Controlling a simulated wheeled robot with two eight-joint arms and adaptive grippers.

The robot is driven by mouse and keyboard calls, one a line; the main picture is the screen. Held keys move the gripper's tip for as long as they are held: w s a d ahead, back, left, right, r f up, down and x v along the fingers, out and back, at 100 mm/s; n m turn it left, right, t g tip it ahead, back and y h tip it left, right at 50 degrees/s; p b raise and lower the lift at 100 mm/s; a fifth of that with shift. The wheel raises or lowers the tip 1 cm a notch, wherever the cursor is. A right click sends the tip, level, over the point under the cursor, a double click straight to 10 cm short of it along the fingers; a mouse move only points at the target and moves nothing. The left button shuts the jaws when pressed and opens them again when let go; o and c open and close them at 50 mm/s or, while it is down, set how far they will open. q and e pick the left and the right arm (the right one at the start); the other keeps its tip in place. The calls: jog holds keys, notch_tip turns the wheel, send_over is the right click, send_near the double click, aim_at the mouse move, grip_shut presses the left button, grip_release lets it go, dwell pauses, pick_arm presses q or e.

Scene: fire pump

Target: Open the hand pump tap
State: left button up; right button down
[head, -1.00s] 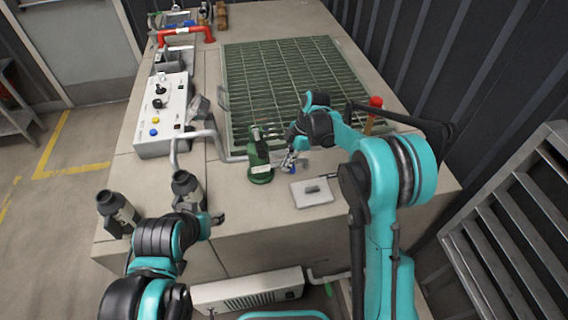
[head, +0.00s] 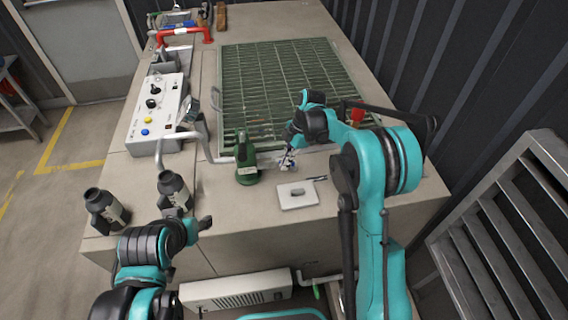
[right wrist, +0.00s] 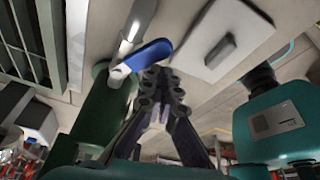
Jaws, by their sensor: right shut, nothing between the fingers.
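The green hand pump (head: 246,168) stands upright on the bench, in front of the green grating. In the right wrist view its green body (right wrist: 105,112) is at the left. The tap's blue handle (right wrist: 148,54) lies just beyond my right fingertips; a light metal pipe runs beside it. My right gripper (head: 288,158) is just right of the pump, small and partly blurred in the head view. In the right wrist view its fingers (right wrist: 160,82) are shut and empty, close to the blue handle; contact is unclear. My left gripper (head: 202,222) is low at the left, its fingers unclear.
A white plate with a grey knob (head: 297,200) lies right of the pump. Two dark bottles, one of them the nearer-right bottle (head: 174,190), stand at the left. A control box (head: 152,118), a bent pipe (head: 180,137) and the grating (head: 280,85) lie beyond.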

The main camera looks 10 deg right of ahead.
jog(key=shift+w+d, duration=0.65)
jog(key=shift+w, duration=0.2)
jog(key=shift+w+d+n+g+p, duration=0.15)
jog(key=shift+w+n+g+p, duration=0.2)
jog(key=shift+n, duration=0.45)
jog(key=shift+w, duration=0.15)
jog(key=shift+w+d+r, duration=0.1)
jog(key=shift+w+d, duration=0.05)
